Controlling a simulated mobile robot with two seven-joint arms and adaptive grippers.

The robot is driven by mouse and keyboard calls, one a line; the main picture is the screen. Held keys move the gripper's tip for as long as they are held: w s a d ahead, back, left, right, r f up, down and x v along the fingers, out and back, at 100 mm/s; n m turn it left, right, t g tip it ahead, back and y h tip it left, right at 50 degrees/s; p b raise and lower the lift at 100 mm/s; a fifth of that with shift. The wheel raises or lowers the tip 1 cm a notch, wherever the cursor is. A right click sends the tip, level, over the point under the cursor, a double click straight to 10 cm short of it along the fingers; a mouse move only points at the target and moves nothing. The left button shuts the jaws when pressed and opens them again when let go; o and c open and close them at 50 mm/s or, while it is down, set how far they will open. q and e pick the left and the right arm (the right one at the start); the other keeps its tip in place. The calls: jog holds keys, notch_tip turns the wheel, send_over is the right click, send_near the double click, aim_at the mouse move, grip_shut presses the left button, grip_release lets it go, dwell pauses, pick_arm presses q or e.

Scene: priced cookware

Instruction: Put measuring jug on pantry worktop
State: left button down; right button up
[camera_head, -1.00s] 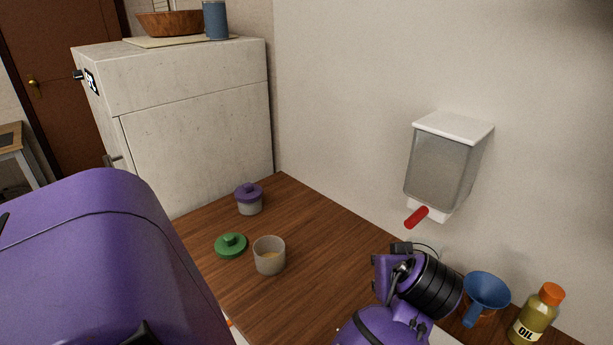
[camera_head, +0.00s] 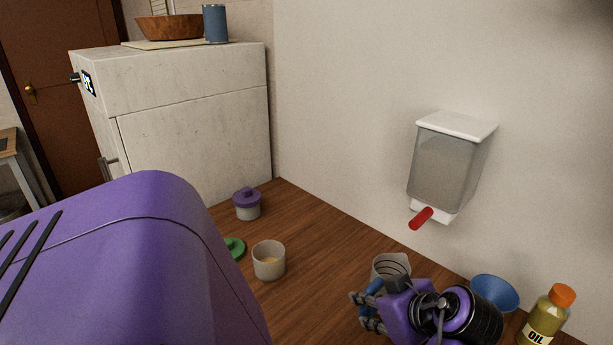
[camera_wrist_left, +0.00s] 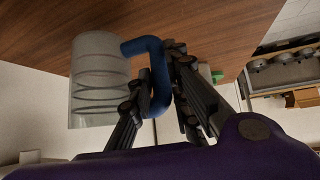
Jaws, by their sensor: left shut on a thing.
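The measuring jug is a clear, ringed vessel with a blue handle; it shows in the head view (camera_head: 391,266) and in the wrist view (camera_wrist_left: 98,80). My left gripper (camera_head: 366,311) is shut on the blue handle, and in the wrist view its fingers (camera_wrist_left: 157,88) lie on both sides of the handle. The jug looks upright in the head view, its lower part hidden behind the gripper. I cannot tell whether its base touches the brown wooden worktop (camera_head: 320,245). My right gripper is not in view.
On the worktop are an open beige pot (camera_head: 269,260), a purple-lidded pot (camera_head: 247,204) and a partly hidden green lid (camera_head: 236,247). A blue funnel (camera_head: 497,292) and an oil bottle (camera_head: 547,316) stand right. A wall dispenser (camera_head: 445,165) with a red lever hangs above.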

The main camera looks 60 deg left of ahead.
pick_arm(q)
jog(key=w, duration=0.2)
jog(key=w+a, duration=0.1)
jog(key=w, duration=0.4)
jog(key=shift+a+r, duration=0.15)
jog(key=w+f, duration=0.1)
jog(key=w, duration=0.2)
jog(key=w+a+f, duration=0.1)
jog(key=w, duration=0.3)
jog(key=w+a+f, duration=0.1)
jog(key=w, duration=0.2)
jog(key=shift+w+a+p, duration=0.2)
jog(key=shift+w+p, duration=0.1)
jog(key=shift+w, duration=0.1)
jog(key=shift+f, duration=0.55)
jog(key=c, duration=1.6)
grip_release()
jog(key=shift+c, duration=0.2)
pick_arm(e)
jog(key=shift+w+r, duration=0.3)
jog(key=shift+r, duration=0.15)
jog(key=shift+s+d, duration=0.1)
